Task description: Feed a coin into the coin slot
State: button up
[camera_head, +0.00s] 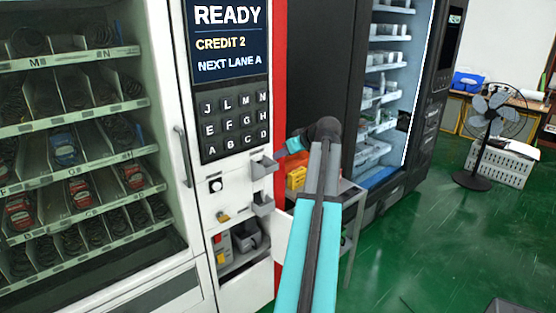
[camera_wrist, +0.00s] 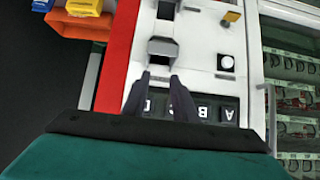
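The vending machine's control panel (camera_head: 235,180) is white, with a display (camera_head: 228,40) reading "READY", "CREDIT 2", "NEXT LANE A". My gripper (camera_wrist: 160,76) is in front of the panel, over the C and D end of the keypad (camera_wrist: 215,108). Its two dark fingers are apart, with only panel seen between them. Beyond the fingertips is the upper grey cup (camera_wrist: 162,48); it also shows in the head view (camera_head: 263,167). A white round button (camera_wrist: 227,62) and a brass-coloured knob (camera_wrist: 232,17) are beside it. I cannot make out a coin or tell which part is the coin slot.
An orange bin (camera_head: 296,178) stands on a small table right of the machine. A second vending machine (camera_head: 385,100) and a fan (camera_head: 487,120) are further right. Green floor (camera_head: 420,240) is clear.

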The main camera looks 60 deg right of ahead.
jog(key=shift+b+v, duration=0.65)
jog(key=shift+v, duration=2.2)
jog(key=shift+w, duration=0.15)
